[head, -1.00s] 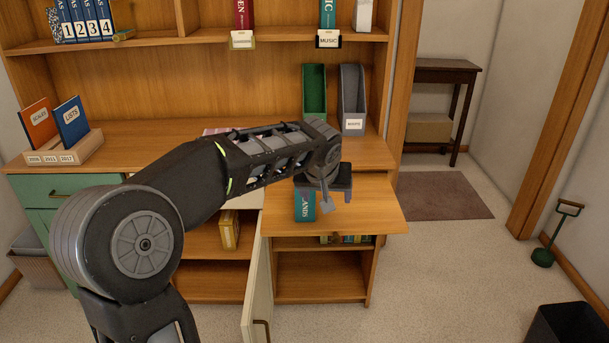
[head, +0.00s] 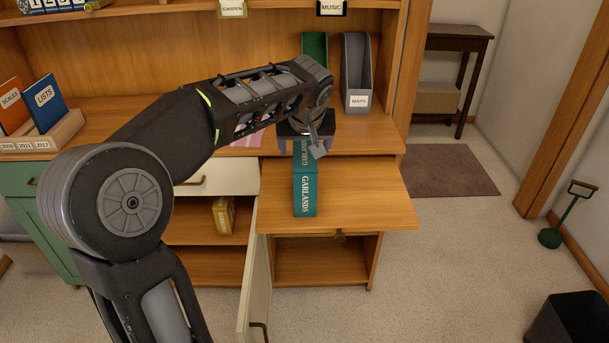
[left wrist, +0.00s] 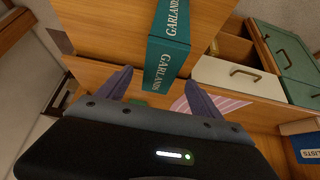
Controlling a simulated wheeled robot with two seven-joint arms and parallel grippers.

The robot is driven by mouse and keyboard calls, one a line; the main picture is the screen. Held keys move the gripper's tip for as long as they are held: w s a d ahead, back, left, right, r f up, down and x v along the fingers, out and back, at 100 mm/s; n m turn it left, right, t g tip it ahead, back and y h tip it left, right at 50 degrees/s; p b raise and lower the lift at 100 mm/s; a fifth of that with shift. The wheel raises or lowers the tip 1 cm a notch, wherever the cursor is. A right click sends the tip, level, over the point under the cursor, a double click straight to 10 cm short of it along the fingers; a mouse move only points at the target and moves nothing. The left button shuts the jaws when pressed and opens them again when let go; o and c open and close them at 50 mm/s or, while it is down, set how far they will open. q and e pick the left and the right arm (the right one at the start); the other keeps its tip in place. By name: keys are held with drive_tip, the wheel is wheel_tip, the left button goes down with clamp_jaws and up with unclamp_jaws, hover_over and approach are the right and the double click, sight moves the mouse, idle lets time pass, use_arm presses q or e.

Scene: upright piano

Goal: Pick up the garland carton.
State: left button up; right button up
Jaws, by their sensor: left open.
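The garland carton (head: 305,192) is a teal box with GARLANDS in white letters on it. It rests on the wooden pull-out board (head: 365,195). My left gripper (head: 306,145) is open above the carton's far part and hides some of it in the head view. In the left wrist view the carton (left wrist: 167,50) lies just beyond and between the two spread fingers (left wrist: 158,82). The fingers are not closed on it, and I cannot tell how far above it they are. My right gripper is not in view.
A grey magazine file (head: 357,80) and a green one (head: 314,50) stand on the desk behind the board. A pale cabinet door (head: 254,275) hangs open below the board's left side. The board right of the carton is bare.

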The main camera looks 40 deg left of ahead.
use_arm(q)
drive_tip(key=shift+x, duration=1.3)
drive_tip(key=shift+x, duration=2.65)
clamp_jaws()
